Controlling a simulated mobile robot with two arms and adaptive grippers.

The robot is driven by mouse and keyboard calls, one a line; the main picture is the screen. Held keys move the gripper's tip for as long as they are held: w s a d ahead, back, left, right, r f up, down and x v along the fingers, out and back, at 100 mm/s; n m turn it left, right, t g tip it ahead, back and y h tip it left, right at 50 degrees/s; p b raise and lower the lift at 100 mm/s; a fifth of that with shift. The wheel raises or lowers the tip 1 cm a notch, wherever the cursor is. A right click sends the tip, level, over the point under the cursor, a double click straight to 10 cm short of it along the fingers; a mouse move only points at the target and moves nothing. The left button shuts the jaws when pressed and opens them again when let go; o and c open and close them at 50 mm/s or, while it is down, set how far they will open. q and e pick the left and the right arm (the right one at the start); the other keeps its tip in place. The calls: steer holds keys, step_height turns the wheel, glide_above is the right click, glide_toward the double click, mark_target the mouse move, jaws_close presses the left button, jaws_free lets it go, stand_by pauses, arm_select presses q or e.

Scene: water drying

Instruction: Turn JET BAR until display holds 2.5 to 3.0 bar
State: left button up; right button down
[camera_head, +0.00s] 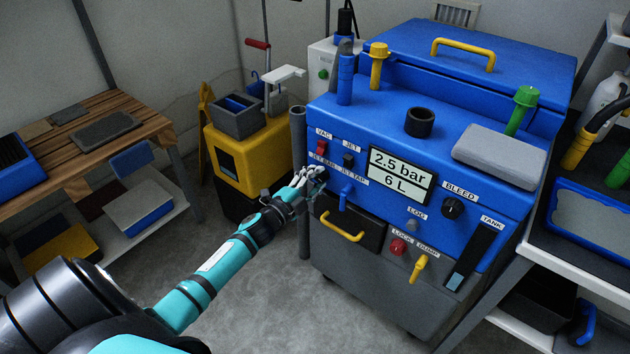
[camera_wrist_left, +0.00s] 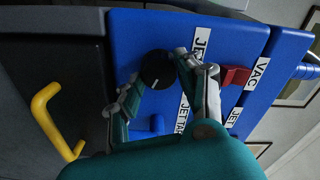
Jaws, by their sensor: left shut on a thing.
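The JET BAR knob (camera_wrist_left: 157,70) is black and round, on the blue front panel (camera_head: 470,215) of the machine. My left gripper (camera_head: 312,178) reaches the panel just below the JET BAR label and is shut on this knob; in the left wrist view its fingers (camera_wrist_left: 156,72) stand on either side of it. In the head view the hand hides most of the knob. The display (camera_head: 402,177) reads 2.5 bar above 6 L. My right gripper is not in view.
Close by are the red VAC switch (camera_head: 321,147), the dark JET switch (camera_head: 347,161) and the blue JET TAP lever (camera_head: 346,195). A yellow drawer handle (camera_head: 342,228) sits below. The BLEED knob (camera_head: 453,208) is farther right. Open floor (camera_head: 250,300) lies in front.

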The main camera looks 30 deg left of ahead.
arm_select(q)
steer(key=shift+f+m, duration=0.15)
steer(key=shift+m, duration=0.85)
steer(key=shift+m+b, duration=0.7)
steer(key=shift+m, duration=1.3)
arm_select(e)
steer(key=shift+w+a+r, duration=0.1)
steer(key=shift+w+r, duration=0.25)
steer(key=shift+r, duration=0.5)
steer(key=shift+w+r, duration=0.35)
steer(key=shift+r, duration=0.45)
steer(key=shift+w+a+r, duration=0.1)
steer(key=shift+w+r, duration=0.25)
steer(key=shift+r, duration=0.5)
arm_select(q)
steer(key=o, duration=1.1)
steer(key=shift+o, duration=0.2)
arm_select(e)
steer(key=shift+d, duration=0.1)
arm_select(q)
steer(key=shift+s, duration=0.15)
steer(key=s, duration=1.1)
steer(key=shift+s+a, duration=0.35)
steer(key=shift+a, duration=0.1)
